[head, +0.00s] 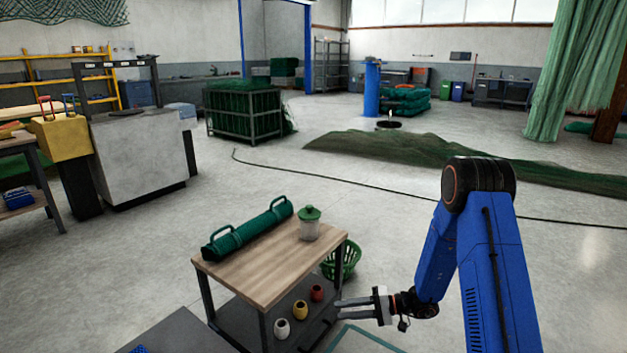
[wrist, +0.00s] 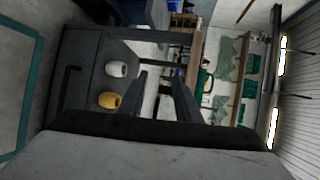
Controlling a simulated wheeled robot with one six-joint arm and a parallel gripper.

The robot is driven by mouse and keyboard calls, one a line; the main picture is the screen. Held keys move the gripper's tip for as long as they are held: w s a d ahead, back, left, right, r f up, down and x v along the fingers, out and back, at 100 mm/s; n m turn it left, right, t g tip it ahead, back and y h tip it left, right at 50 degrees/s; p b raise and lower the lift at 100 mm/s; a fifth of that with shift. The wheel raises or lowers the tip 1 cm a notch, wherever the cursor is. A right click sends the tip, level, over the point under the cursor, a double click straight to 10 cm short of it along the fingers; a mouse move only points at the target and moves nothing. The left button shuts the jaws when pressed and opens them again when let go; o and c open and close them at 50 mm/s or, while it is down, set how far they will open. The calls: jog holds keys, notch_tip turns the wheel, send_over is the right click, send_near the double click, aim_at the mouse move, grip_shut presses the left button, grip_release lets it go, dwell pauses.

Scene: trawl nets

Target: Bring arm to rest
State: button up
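My blue arm (head: 487,260) reaches up from the lower right of the head view and bends down at the black elbow joint. My gripper (head: 339,309) is at its end, low and just right of the cart, with its fingers pointing left. In the wrist view my gripper (wrist: 159,85) shows two dark fingers spread apart with nothing between them. It is open and empty. The wrist view is turned on its side and faces the cart's lower shelf.
A wood-topped cart (head: 262,272) carries a green tube (head: 248,231) and a green-lidded jar (head: 309,226). White (head: 282,328), yellow (head: 300,309) and red (head: 317,292) pots stand on its lower shelf. A green basket (head: 347,261) is behind. Open floor lies beyond.

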jog(key=s+d+r+n+g+h, duration=0.1)
jog(key=s+r+n+g+h, duration=0.15)
jog(key=s+r, duration=0.7)
jog(key=s+d+r+n+g+h, duration=0.1)
jog(key=s+d+r+h, duration=0.15)
jog(key=s+r, duration=0.65)
jog(key=s+d+r+t+h, duration=0.3)
jog(key=s+d+r+h, duration=0.2)
jog(key=s, duration=0.4)
jog(key=s+d+r+m+t+h, duration=0.1)
jog(key=s+d+r+t+h, duration=0.2)
jog(key=s+d+r+h, duration=0.2)
jog(key=s+d+r, duration=0.2)
jog(key=s+d, duration=0.2)
jog(key=s, duration=0.1)
jog(key=shift+d+r+t, duration=0.15)
jog(key=shift+d+t, duration=0.2)
jog(key=shift+m, duration=0.25)
